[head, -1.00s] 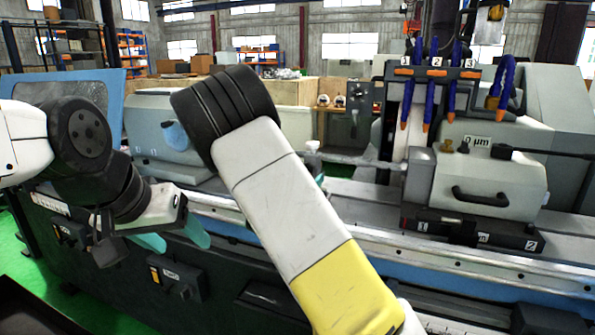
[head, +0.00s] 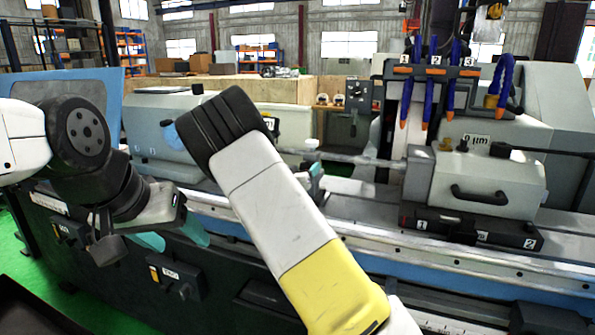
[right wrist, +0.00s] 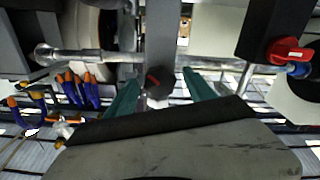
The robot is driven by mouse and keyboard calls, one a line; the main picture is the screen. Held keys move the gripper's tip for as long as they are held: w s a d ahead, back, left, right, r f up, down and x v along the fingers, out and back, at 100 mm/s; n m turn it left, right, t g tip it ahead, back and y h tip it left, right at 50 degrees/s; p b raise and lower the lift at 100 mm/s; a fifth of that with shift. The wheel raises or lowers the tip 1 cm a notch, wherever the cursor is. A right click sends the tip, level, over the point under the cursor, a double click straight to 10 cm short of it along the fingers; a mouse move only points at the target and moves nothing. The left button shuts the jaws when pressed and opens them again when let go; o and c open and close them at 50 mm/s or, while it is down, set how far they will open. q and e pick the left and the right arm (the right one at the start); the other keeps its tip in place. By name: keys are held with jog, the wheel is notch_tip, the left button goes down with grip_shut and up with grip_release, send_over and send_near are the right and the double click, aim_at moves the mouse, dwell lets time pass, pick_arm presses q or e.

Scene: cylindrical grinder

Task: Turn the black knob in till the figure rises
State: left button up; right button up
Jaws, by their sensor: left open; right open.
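My right gripper (right wrist: 158,86) is open in the right wrist view, its teal fingers on either side of a dark knob with a red mark (right wrist: 157,80). I cannot tell whether they touch it. In the head view my right forearm hides most of this gripper; a little teal shows beside it. A black knob (head: 502,149) sits on top of the pale tailstock housing (head: 513,182) at the right, near a figure plate (head: 476,140) that seems to read 0 µm. I cannot tell whether both views show one knob. My left gripper (head: 175,241) is open and empty before the machine's front.
Blue hoses with orange tips (head: 451,95) hang above the tailstock. A red lever (right wrist: 290,53) is at the right of the right wrist view. The grey headstock (head: 150,110) stands at the left. Dark control boxes (head: 175,280) project from the machine's front.

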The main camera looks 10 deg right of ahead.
grip_shut()
jog(key=shift+m, duration=3.3)
jog(key=shift+a, duration=0.1)
grip_release()
